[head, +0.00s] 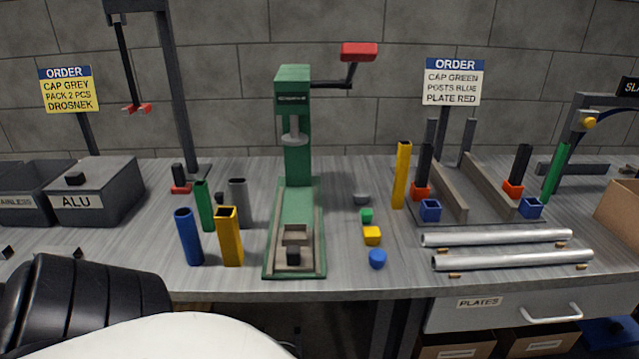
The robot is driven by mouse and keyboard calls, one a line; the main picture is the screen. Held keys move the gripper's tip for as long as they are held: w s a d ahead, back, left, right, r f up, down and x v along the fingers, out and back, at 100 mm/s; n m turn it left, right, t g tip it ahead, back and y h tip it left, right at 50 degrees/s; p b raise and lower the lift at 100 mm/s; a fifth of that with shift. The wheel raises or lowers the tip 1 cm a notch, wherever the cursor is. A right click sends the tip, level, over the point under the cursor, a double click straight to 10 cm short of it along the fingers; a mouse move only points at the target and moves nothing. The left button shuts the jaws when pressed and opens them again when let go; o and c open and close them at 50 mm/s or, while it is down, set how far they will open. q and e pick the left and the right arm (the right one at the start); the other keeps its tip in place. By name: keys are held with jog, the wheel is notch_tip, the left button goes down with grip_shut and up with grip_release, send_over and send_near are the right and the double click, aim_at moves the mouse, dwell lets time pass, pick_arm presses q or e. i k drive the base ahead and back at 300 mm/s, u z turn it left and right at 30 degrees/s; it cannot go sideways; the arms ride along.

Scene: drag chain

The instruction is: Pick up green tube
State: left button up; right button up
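A green tube (204,206) stands upright on the bench at the left, behind a blue tube (188,237) and a yellow tube (230,237). A grey tube (239,203) stands just to its right. The green tube's lower end is partly close behind the blue and yellow tubes. Another green bar (555,172) stands tilted at the far right, by a dark frame with a yellow knob. Neither of my grippers shows; only a dark ribbed part and a white part, which seem to be mine, show at the lower left.
A green press (295,130) with a red handle stands right of the tubes. Small caps, including a blue one (377,259), lie beside it. A yellow post (401,175) and silver rods (512,260) are at the right. A grey ALU box (105,190) stands left.

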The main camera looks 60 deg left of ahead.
aim_at(201, 188)
jog(key=z, duration=0.75)
jog(key=k, duration=1.5)
jog(key=u, duration=0.45)
